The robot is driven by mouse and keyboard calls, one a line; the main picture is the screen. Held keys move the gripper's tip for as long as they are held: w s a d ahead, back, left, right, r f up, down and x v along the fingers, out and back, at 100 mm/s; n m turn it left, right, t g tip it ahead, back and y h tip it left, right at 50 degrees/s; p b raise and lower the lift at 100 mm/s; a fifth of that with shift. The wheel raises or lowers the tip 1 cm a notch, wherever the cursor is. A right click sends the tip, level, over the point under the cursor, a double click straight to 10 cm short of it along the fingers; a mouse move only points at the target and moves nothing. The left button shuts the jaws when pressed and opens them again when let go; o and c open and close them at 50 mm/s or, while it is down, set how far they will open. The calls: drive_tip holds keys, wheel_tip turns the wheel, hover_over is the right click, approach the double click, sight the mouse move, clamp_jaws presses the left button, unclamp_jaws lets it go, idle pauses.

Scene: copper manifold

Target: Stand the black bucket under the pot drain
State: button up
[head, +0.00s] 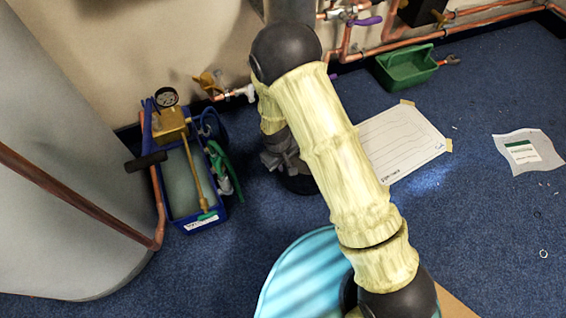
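My arm reaches from the bottom right up to the middle of the head view, then bends down. My gripper (280,152) is the grey part low behind the forearm, and its fingers are not clear. A dark round thing, seemingly the black bucket (298,185), shows just under it on the carpet side of the forearm, largely hidden. I cannot tell whether the gripper holds it or whether it touches the floor. A brass valve (207,82) on a copper pipe with a white end fitting (246,92), possibly the pot drain, is at the wall, up and left of the gripper.
A blue test-pump tub (187,225) with gauge and hoses stands left, beside a grey cylinder (70,150). A taped paper sheet (402,142), another sheet (528,152) and a green tray (404,68) lie right. Copper pipes run along the wall. Carpet at right is mostly open.

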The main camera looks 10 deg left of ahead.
drive_tip(key=shift+o, duration=1.4)
drive_tip(key=shift+r, duration=0.15)
wheel_tip(320, 180, up, 12)
drive_tip(key=s+p, duration=0.1)
drive_tip(key=p, duration=0.7)
drive_tip(key=shift+a, duration=0.4)
drive_tip(key=w+d+r+m, duration=0.1)
drive_tip(key=d+r+m, duration=0.4)
drive_tip(key=d+r, duration=0.9)
drive_tip(key=s+d+r+m+t, duration=0.1)
drive_tip(key=s+d+r+m, duration=0.3)
drive_tip(key=s+d+r, duration=0.3)
drive_tip(key=d+r, duration=0.1)
drive_tip(key=d, duration=0.3)
drive_tip(key=shift+s+d+m+t+y, duration=0.15)
drive_tip(key=shift+s+m+t+y, duration=0.2)
drive_tip(key=shift+m+t+y, duration=0.05)
